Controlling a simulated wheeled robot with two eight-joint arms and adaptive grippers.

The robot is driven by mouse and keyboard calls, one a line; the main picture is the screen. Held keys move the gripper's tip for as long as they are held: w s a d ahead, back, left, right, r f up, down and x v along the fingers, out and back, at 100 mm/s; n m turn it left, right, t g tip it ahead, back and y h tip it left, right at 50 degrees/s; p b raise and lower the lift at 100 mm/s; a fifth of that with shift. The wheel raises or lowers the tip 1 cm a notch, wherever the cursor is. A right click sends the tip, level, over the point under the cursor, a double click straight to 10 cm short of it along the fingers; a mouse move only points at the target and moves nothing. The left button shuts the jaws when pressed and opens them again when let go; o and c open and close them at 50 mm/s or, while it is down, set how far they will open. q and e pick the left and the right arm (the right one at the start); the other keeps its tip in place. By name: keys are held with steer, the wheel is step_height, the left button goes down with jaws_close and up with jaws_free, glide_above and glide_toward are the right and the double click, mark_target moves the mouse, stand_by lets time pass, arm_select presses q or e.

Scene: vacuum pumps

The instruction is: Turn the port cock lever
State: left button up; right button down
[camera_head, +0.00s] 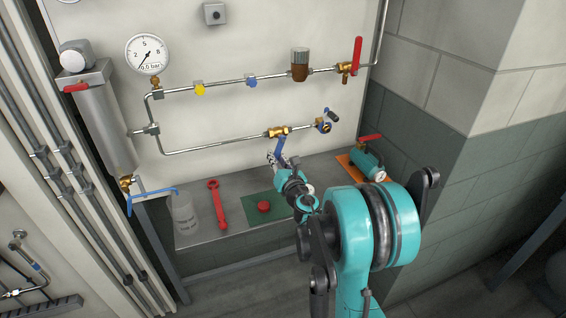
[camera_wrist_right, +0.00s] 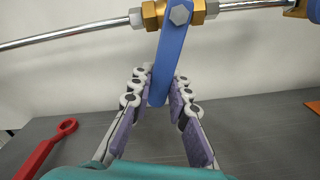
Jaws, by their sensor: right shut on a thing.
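A brass valve (camera_head: 278,132) sits on the lower pipe in the head view. Its blue lever (camera_head: 280,146) hangs down from it, leaning slightly to the left. My right gripper (camera_head: 276,160) reaches up from below and is shut on the lower part of this lever. In the right wrist view the brass valve body (camera_wrist_right: 176,13) is at the top, and the blue lever (camera_wrist_right: 170,50) runs down between the fingers of my right gripper (camera_wrist_right: 160,88). The lever's lower end lies between the finger pads. My left gripper is not in view.
A pressure gauge (camera_head: 148,54) and a red-handled valve (camera_head: 357,56) are on the upper pipe. A grey shelf (camera_head: 232,190) below holds a red wrench (camera_head: 217,204), a clear beaker (camera_head: 185,215), a green mat (camera_head: 255,200) and a teal pump (camera_head: 368,162). A wall corner stands right.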

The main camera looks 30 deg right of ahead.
steer(key=n, duration=0.1)
steer(key=d+n, duration=0.2)
steer(key=shift+s+d+f+n+b, duration=0.15)
steer(key=shift+s+f+n+b, duration=0.15)
steer(key=shift+n, duration=0.1)
steer(key=c, duration=1.4)
jaws_free()
steer(key=shift+r, duration=0.1)
steer(key=shift+s, duration=0.15)
steer(key=shift+v, duration=0.85)
steer(key=v, duration=0.6)
